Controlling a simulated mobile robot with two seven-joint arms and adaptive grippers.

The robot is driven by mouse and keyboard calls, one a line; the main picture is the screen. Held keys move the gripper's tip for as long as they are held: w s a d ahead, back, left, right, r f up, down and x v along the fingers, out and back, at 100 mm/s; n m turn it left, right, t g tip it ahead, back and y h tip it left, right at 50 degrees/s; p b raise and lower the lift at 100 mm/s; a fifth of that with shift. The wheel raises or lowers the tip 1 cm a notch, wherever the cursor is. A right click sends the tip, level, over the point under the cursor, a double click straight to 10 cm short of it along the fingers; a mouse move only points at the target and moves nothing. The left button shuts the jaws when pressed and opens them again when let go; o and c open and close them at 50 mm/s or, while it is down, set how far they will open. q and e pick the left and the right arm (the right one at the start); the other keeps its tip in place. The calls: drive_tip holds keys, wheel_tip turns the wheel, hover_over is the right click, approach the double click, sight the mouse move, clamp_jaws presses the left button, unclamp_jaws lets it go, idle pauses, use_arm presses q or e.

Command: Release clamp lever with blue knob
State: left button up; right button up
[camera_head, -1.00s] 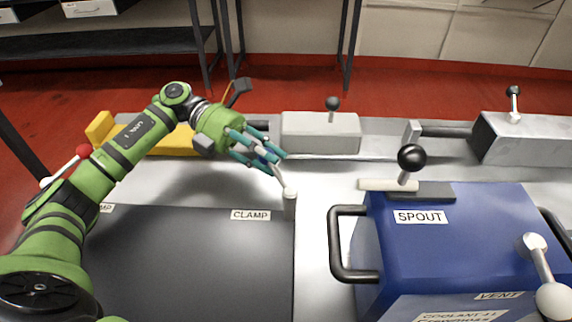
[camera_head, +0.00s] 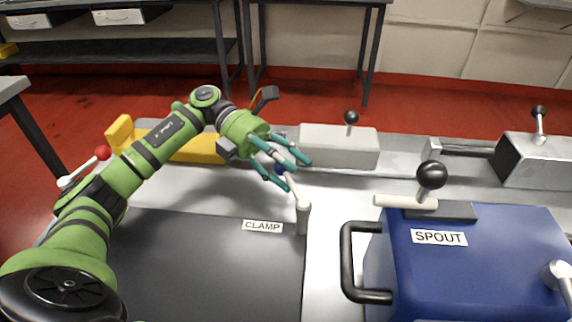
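The clamp lever (camera_head: 293,187) is a short pale rod rising from a grey post (camera_head: 303,217) beside the CLAMP label (camera_head: 262,226). Its blue knob (camera_head: 280,168) is partly hidden by my teal fingers. My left gripper (camera_head: 292,173) reaches over the lever's top from the left. Its fingers are spread, with the blue knob showing between them; I cannot tell whether they touch it. My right gripper is not in view.
Another lever with a red knob (camera_head: 102,153) stands at the left, near my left arm. A blue box (camera_head: 480,270) labelled SPOUT, with a black handle, is at right. A grey block (camera_head: 345,147) and a yellow part (camera_head: 190,148) lie behind. The dark panel (camera_head: 210,270) is bare.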

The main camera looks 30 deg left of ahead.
use_arm(q)
drive_tip(key=shift+a, duration=0.1)
drive_tip(key=v, duration=1.1)
drive_tip(key=shift+a+r, duration=0.2)
drive_tip(key=shift+a, duration=0.2)
